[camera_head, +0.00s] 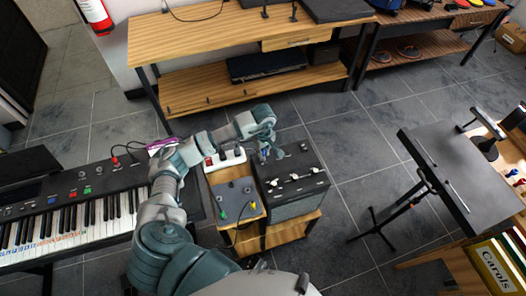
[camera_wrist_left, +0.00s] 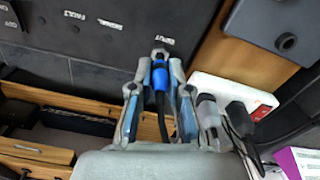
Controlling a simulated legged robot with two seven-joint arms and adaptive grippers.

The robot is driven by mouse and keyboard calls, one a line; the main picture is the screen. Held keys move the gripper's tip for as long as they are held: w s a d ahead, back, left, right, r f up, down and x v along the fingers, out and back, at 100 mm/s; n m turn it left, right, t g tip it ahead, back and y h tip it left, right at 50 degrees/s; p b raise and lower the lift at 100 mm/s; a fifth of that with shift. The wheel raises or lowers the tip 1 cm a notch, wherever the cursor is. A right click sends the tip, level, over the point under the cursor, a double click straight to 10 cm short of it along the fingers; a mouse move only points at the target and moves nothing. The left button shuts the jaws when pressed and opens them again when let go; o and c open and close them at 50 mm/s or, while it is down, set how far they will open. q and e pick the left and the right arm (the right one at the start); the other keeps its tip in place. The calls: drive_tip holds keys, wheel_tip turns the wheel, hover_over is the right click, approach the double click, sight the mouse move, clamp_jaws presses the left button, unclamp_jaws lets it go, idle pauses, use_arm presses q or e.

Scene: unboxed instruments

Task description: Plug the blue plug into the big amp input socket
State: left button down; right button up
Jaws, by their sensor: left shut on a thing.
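The big amp (camera_head: 292,185) is a black box with white knobs on its top panel, standing on a wooden stand. In the left wrist view its dark panel (camera_wrist_left: 105,40) carries the label INPUT near the plug tip. My left gripper (camera_head: 272,152) is over the amp's far left corner. In the left wrist view the left gripper (camera_wrist_left: 160,92) is shut on the blue plug (camera_wrist_left: 160,76), with a dark cable trailing toward the wrist. The plug's metal tip points at the panel beside INPUT. Its end meets the panel in the picture; I cannot tell whether it is in the socket.
A white power strip (camera_wrist_left: 238,92) with plugs lies close beside the gripper. A smaller grey box (camera_head: 236,200) with a yellow plug stands left of the amp. A keyboard (camera_head: 80,205) is at left, a black music stand (camera_head: 460,175) at right. Open floor lies right of the amp.

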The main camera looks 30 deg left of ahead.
use_arm(q)
drive_tip(key=shift+s+f+b, duration=0.1)
drive_tip(key=shift+f+b, duration=0.7)
drive_tip(key=shift+f, duration=0.3)
idle(0.4)
drive_tip(key=c, duration=1)
unclamp_jaws()
drive_tip(key=shift+c, duration=0.2)
wheel_tip(320, 180, up, 12)
drive_tip(key=shift+f, duration=0.1)
